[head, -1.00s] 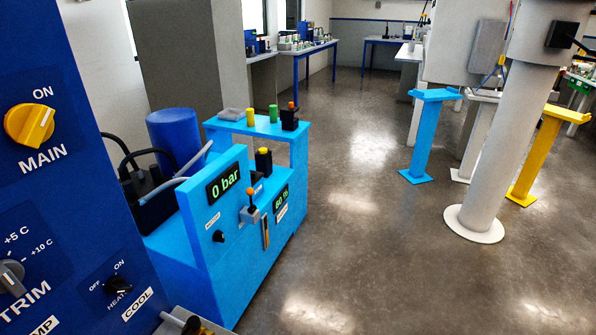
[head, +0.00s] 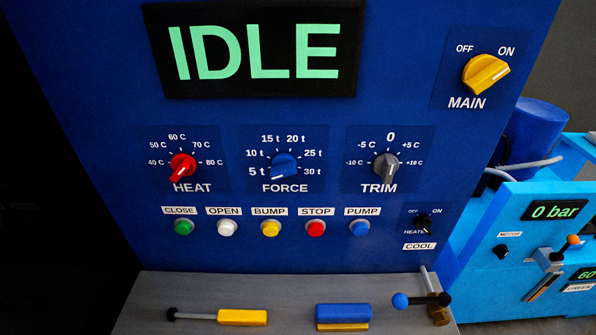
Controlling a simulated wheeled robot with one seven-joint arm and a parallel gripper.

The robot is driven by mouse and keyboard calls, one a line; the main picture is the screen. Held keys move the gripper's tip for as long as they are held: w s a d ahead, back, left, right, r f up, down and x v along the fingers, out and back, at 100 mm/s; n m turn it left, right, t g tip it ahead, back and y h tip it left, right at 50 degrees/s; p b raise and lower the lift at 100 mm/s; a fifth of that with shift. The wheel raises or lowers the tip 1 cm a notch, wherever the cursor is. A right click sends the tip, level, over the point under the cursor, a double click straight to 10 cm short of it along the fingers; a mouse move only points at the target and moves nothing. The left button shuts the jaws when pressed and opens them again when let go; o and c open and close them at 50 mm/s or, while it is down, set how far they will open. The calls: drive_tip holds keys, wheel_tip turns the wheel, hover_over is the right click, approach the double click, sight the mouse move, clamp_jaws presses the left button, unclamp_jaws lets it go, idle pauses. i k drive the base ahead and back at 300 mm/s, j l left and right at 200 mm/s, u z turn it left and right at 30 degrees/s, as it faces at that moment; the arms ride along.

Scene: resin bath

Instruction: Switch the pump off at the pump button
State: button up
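The pump button (head: 360,228) is a round blue button on the dark blue control panel (head: 90,100). It sits at the right end of the button row, under a white PUMP label (head: 362,211). I cannot tell whether it is lit or pressed in. The large display (head: 255,50) above reads IDLE in green. My gripper is not in view, and nothing covers the button.
Left of it are the red STOP (head: 316,228), yellow BUMP (head: 270,228), white OPEN (head: 226,228) and green CLOSE (head: 183,228) buttons. A heater switch (head: 424,222) is to its right. Below, a grey ledge (head: 280,290) juts out. The light blue unit (head: 480,250) reads 0 bar.

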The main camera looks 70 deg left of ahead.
sight(359, 229)
drive_tip(key=k+u, duration=0.15)
drive_tip(key=k, duration=0.45)
drive_tip(key=k+j+u, duration=0.15)
drive_tip(key=k, duration=0.4)
drive_tip(key=i+l+u, duration=0.1)
drive_tip(key=u, duration=0.35)
drive_tip(key=l+u, duration=0.1)
drive_tip(key=u, duration=0.4)
drive_tip(key=i+l+u, duration=0.1)
drive_tip(key=u, duration=0.35)
drive_tip(key=l, duration=0.45)
drive_tip(key=i+l, duration=0.15)
drive_tip(key=l, duration=0.35)
drive_tip(key=u, duration=0.05)
